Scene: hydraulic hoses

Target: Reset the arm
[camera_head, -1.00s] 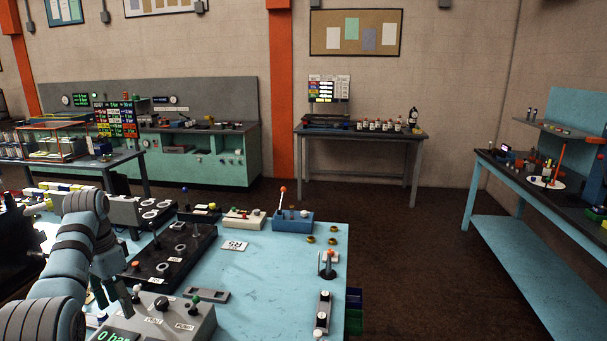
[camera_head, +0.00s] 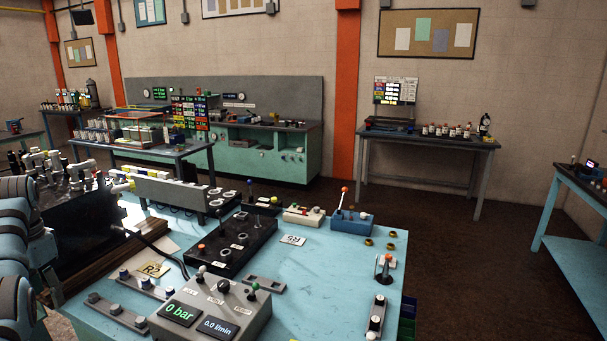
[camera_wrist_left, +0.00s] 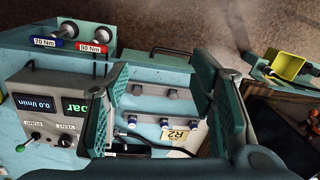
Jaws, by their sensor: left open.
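My left arm is at the left edge of the head view, with my left gripper (camera_head: 48,284) partly hidden beside the blue table (camera_head: 330,270). In the left wrist view the two fingers of the left gripper (camera_wrist_left: 163,95) are spread apart with nothing held between them. Behind the fingers show a rail with several fittings (camera_wrist_left: 155,121) and a yellow R2 tag (camera_wrist_left: 178,136). My right gripper is not in view.
A grey control box (camera_head: 212,310) with displays reading 0 bar and 0.0 l/min stands at the table's front. A black valve block (camera_head: 233,243) is behind it. Dark floor (camera_head: 470,260) is clear on the right.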

